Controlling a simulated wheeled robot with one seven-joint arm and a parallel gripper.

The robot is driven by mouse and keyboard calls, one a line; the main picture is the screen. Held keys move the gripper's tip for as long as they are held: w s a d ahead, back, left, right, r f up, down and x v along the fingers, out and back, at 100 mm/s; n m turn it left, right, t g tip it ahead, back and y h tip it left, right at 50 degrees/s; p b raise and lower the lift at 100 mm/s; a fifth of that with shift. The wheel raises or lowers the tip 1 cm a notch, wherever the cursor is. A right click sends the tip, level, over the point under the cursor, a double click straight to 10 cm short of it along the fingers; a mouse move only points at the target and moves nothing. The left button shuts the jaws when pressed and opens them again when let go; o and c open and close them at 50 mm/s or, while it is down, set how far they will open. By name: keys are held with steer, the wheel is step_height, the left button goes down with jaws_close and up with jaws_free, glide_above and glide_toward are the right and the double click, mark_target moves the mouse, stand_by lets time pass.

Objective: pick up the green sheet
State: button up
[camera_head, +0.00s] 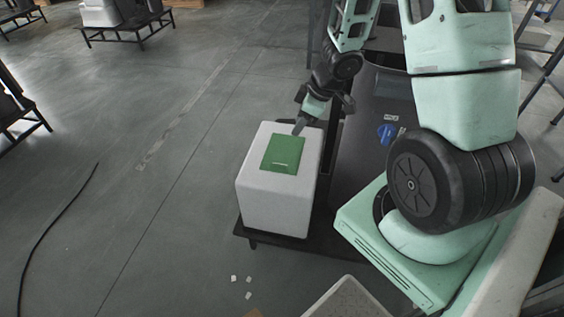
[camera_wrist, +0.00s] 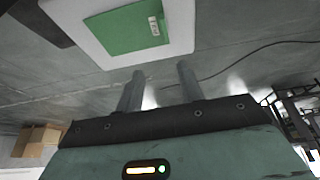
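The green sheet (camera_head: 282,153) lies flat on top of a white block (camera_head: 272,205) in the head view, with a small light label near its front edge. My gripper (camera_head: 300,125) is just behind the sheet, near the block's back right top edge. In the wrist view the green sheet (camera_wrist: 124,29) is at the top left on the white block top (camera_wrist: 181,42). My gripper's two fingers (camera_wrist: 158,82) are apart with nothing between them. The fingertips appear clear of the sheet; their exact height above the block is hard to tell.
The block stands on a low dark stand (camera_head: 275,240). A dark panel (camera_head: 355,160) is close on its right. A black cable (camera_head: 62,215) and small white scraps (camera_head: 241,281) lie on the floor. Cardboard boxes (camera_wrist: 38,141) show in the wrist view. Floor left of the block is mostly clear.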

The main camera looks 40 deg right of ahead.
steer(key=b, duration=0.8)
glide_above(278, 165)
steer(key=s+d, duration=0.2)
step_height(278, 165, down, 12)
steer(key=shift+w+r, duration=0.1)
steer(key=b+x, duration=0.2)
steer(key=x, duration=0.1)
steer(key=b+x, duration=0.2)
steer(key=shift+s+a, duration=0.25)
steer(key=shift+a, duration=0.05)
steer(key=shift+w+a+f, duration=0.1)
steer(key=shift+w+f, duration=0.05)
steer(key=shift+f, duration=0.2)
steer(key=shift+r, duration=0.1)
jaws_close()
